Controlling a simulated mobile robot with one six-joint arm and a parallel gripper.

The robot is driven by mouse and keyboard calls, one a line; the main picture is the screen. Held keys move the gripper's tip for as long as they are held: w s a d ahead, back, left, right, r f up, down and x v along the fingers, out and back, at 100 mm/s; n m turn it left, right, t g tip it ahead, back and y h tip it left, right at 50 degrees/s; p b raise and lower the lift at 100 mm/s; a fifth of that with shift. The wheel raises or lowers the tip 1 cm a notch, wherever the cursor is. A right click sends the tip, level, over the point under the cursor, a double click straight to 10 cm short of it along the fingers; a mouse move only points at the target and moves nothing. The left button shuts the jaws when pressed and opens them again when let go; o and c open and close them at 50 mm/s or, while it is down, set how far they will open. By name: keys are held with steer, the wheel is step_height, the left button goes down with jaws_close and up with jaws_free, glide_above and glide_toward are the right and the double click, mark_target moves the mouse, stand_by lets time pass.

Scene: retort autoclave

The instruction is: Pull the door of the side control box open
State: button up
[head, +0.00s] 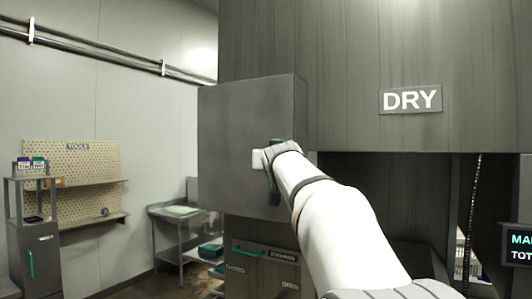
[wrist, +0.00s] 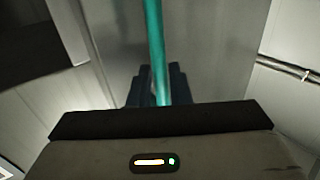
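The side control box (head: 235,125) is a grey box on the left of the large dark machine. Its flat front shows in the head view, and I see no clear gap at the door's edges. A teal upright bar handle (head: 272,188) is on its front, partly hidden behind my arm. In the wrist view the handle (wrist: 156,40) runs down between the dark fingers of my gripper (wrist: 157,85). The fingers sit close on both sides of the bar and look shut on it. In the head view my gripper (head: 267,160) is at the box front, its fingers mostly hidden.
A sign reading DRY (head: 410,99) is on the machine at the right. Below the box is a low cabinet with a teal handle (head: 249,252). A metal table (head: 160,212) and a pegboard (head: 110,165) stand at the left wall. Some floor shows between table and machine.

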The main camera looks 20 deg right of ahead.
steer(key=shift+w+d, duration=0.2)
steer(key=shift+w, duration=0.3)
jaws_close()
